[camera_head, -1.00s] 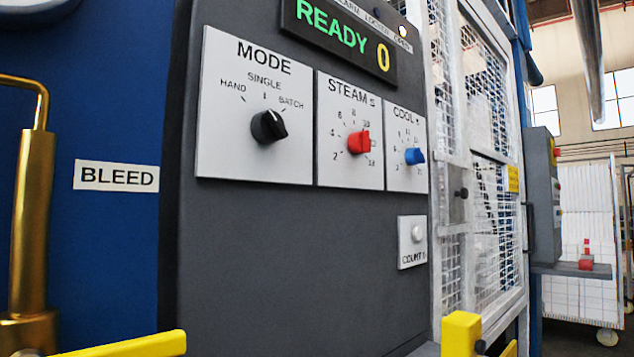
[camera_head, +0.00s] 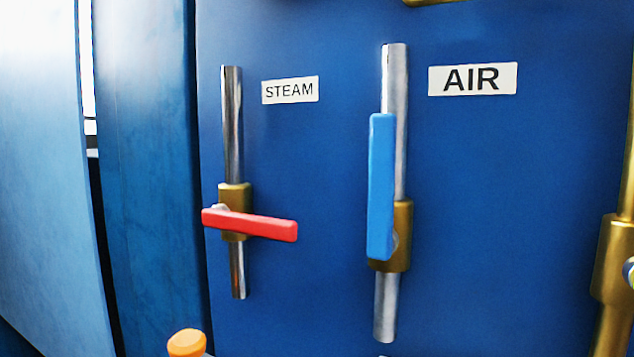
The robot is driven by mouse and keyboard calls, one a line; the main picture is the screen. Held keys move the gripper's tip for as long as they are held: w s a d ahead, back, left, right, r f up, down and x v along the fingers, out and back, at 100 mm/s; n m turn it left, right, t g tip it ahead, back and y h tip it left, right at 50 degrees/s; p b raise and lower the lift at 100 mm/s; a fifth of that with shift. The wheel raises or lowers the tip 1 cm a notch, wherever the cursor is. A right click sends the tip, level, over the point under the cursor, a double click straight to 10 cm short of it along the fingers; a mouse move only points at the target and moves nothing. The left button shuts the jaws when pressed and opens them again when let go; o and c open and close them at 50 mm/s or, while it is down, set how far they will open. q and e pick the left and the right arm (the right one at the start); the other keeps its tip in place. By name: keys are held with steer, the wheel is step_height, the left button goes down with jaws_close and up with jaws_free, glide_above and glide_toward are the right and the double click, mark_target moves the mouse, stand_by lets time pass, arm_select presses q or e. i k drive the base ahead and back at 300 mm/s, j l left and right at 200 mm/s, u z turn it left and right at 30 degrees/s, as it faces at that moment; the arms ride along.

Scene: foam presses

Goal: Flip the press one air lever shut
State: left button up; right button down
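The air lever (camera_head: 381,185) is a blue handle on a brass valve body (camera_head: 402,236), set on a vertical silver pipe (camera_head: 394,80). The lever stands upright, in line with its pipe. The AIR label (camera_head: 472,79) is to the right of the pipe's upper part. Neither of my grippers is in view, and nothing touches the lever.
Left of it, a red lever (camera_head: 262,226) lies across the pipe beside the STEAM label (camera_head: 290,90). A brass fitting (camera_head: 612,260) is at the right edge. An orange knob (camera_head: 187,343) shows at the bottom. The blue panel (camera_head: 310,160) before the levers is unobstructed.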

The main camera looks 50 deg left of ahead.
mark_target(382, 240)
steer(key=j+u, duration=0.15)
steer(key=u, duration=0.3)
steer(key=k+j+u, duration=0.1)
steer(key=u, duration=0.3)
steer(key=j, duration=0.1)
